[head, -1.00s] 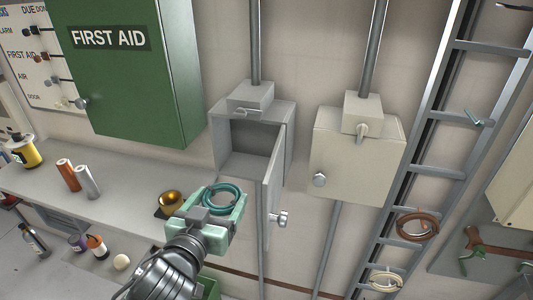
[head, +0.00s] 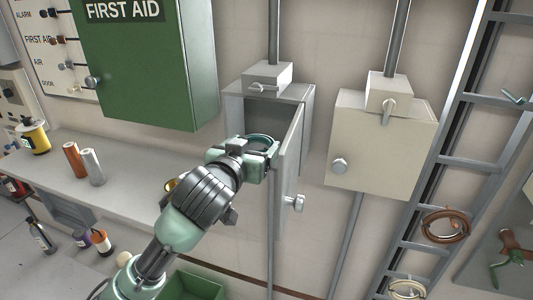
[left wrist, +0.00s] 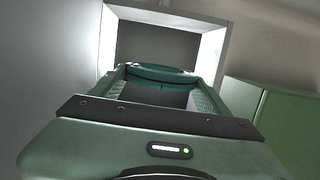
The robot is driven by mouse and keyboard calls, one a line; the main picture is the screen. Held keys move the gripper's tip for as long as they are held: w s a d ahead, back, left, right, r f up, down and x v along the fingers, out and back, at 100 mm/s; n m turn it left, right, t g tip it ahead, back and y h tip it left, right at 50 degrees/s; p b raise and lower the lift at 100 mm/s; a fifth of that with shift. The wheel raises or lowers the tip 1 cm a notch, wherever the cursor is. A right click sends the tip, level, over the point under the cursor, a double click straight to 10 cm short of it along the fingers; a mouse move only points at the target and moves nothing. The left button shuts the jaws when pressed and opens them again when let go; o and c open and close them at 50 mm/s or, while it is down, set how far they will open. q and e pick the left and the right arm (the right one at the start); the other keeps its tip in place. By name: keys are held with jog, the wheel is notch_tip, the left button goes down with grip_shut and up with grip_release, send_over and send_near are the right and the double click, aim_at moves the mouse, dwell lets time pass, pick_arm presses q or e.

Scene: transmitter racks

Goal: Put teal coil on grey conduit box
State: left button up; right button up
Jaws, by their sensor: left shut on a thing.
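The teal coil (head: 262,138) is held in my left gripper (head: 266,146), which is shut on it. The coil also shows between the fingers in the left wrist view (left wrist: 160,72). The grey conduit box (head: 296,92) hangs on the wall under a pipe, its door (head: 290,150) swung open to the right. My left gripper is in front of its opening and hides the lower part. In the left wrist view the box's pale frame (left wrist: 211,54) surrounds a dark interior just beyond the coil. I cannot tell whether the coil touches the box. My right gripper is not in view.
A closed beige box (head: 380,145) hangs to the right. A green first aid cabinet (head: 150,70) is at upper left. A ladder rack (head: 470,163) holds a brown coil (head: 445,226) and a cream coil (head: 407,289). A shelf (head: 120,185) with rolls runs at left.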

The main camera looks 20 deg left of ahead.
aim_at(267, 136)
pick_arm(q)
jog(key=w+p, duration=0.1)
jog(key=w, duration=0.3)
jog(key=w+p, duration=0.1)
jog(key=w, duration=0.3)
jog(key=shift+d+r, duration=0.15)
jog(key=shift+w+f, duration=0.2)
jog(key=shift+f, duration=0.4)
jog(key=shift+w+f, duration=0.2)
jog(key=shift+f, duration=0.4)
jog(key=shift+s+f+p, duration=0.1)
jog(key=shift+f+p, duration=0.2)
jog(key=shift+f, duration=0.25)
notch_tip(267, 136, down, 3)
jog(key=shift+f+p, duration=0.1)
jog(key=shift+p, duration=0.45)
jog(key=shift+w+f, duration=0.2)
jog(key=shift+f, duration=0.15)
